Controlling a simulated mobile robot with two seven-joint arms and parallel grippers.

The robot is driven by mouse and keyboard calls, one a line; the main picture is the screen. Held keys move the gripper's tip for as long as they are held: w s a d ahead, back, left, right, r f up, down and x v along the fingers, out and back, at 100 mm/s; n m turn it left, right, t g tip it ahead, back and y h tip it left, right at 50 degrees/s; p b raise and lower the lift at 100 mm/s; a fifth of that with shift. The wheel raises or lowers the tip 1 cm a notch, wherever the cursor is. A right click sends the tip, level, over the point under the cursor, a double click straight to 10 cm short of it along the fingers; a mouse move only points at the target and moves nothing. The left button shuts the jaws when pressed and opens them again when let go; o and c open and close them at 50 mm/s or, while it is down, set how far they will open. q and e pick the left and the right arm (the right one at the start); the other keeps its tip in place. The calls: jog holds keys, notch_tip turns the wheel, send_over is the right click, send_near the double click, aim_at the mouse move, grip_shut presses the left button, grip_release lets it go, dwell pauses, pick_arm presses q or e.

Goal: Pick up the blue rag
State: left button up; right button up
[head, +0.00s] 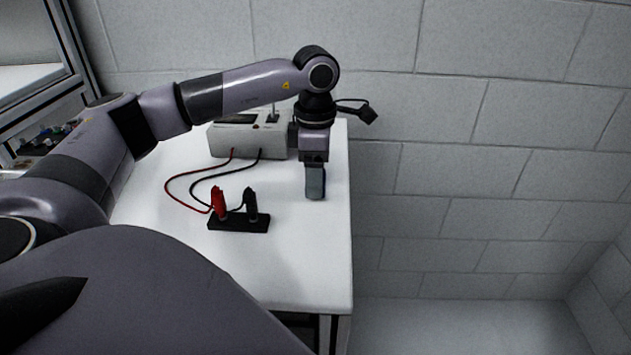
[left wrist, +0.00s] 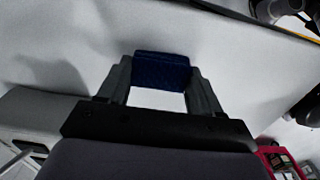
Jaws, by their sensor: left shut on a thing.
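The blue rag (left wrist: 162,71) is a small dark blue folded piece. In the left wrist view it sits between the fingertips of my left gripper (left wrist: 160,78), with a finger at each side of it. In the head view my left gripper (head: 315,182) points down over the right part of the white table, and its fingers hide the rag. I cannot tell whether the rag touches the table. My right gripper is in neither view.
The white table (head: 310,262) ends at the right, with a brick wall beyond. A light box (head: 240,142) stands at the back. Red and black leads run from it to clips on a black block (head: 238,224) left of my gripper. The front right tabletop is clear.

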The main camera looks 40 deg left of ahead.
pick_arm(q)
notch_tip(320, 180, up, 20)
jog(key=p, duration=0.5)
jog(key=shift+o, duration=0.5)
jog(key=shift+d, duration=0.1)
